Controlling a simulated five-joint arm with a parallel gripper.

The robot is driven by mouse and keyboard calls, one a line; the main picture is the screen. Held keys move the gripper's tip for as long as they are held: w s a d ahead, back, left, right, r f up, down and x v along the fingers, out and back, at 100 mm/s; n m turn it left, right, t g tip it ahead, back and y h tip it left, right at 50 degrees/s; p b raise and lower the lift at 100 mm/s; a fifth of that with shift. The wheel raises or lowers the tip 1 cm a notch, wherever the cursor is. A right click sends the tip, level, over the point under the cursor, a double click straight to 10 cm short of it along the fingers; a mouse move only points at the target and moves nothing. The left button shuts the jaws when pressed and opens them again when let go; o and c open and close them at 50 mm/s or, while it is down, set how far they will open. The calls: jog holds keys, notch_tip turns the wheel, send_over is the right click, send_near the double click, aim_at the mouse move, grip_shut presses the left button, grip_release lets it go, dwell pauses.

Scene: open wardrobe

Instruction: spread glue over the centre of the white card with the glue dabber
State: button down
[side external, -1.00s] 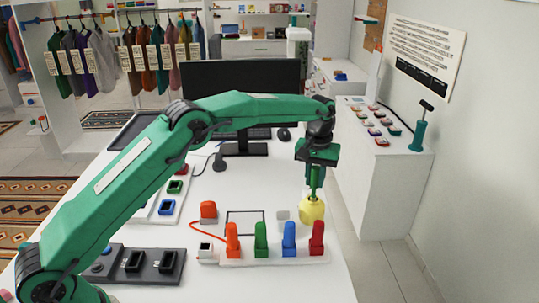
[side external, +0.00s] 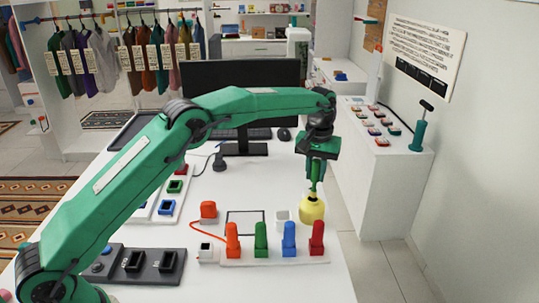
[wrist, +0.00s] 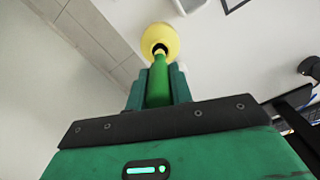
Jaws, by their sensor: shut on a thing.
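My gripper (side external: 316,178) points down at the right side of the white table, shut on the green handle of the glue dabber (wrist: 158,85). A rounded yellow part (side external: 312,210) is at the handle's lower end and shows in the wrist view (wrist: 158,38) with a dark ring where the handle meets it. I cannot tell whether it is the dabber's head or a separate pot, nor whether it touches the table. The white card (side external: 245,222), a black-outlined square, lies flat to the left of the yellow part, apart from it.
A small white cup (side external: 282,218) stands between card and yellow part. In front is a white rack (side external: 275,261) with orange, green, blue and red upright pieces. The table's right edge is close.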

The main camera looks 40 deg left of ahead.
aim_at(316, 160)
jog(key=shift+r, duration=2.45)
jog(key=shift+a+r, duration=0.1)
jog(key=shift+s+a+r, duration=0.3)
jog(key=shift+s, duration=0.05)
jog(key=s+a+r+m, duration=0.2)
jog(key=s+a, duration=0.2)
jog(key=s, duration=0.4)
jog(key=s+a+r+m, duration=0.2)
jog(key=s+a+r, duration=0.1)
jog(key=s, duration=0.5)
jog(key=shift+s+a+m, duration=0.3)
jog(key=shift+a, duration=0.6)
